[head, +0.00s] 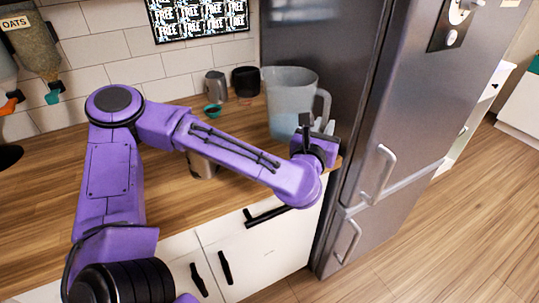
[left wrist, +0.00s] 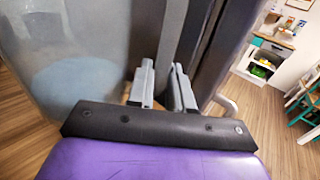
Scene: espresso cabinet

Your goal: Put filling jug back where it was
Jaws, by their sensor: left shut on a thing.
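The filling jug (head: 290,90) is a large translucent grey jug with bluish liquid low inside. It is upright at the right end of the wooden counter, beside the fridge. Its handle is on its right side. My left gripper (head: 316,127) is shut on the lower part of the handle. The left wrist view shows the jug's wall (left wrist: 65,45) large at the left and the left gripper's fingers (left wrist: 162,85) around the grey handle. My arm hides part of the jug's base, so I cannot tell whether it touches the counter. My right gripper is not in view.
The grey fridge (head: 430,100) stands close on the right. A metal pitcher (head: 215,87), a black canister (head: 245,82) and a small teal cup (head: 212,111) are left of the jug. A metal cup (head: 202,165) is partly behind my arm. The left counter (head: 50,175) has free room.

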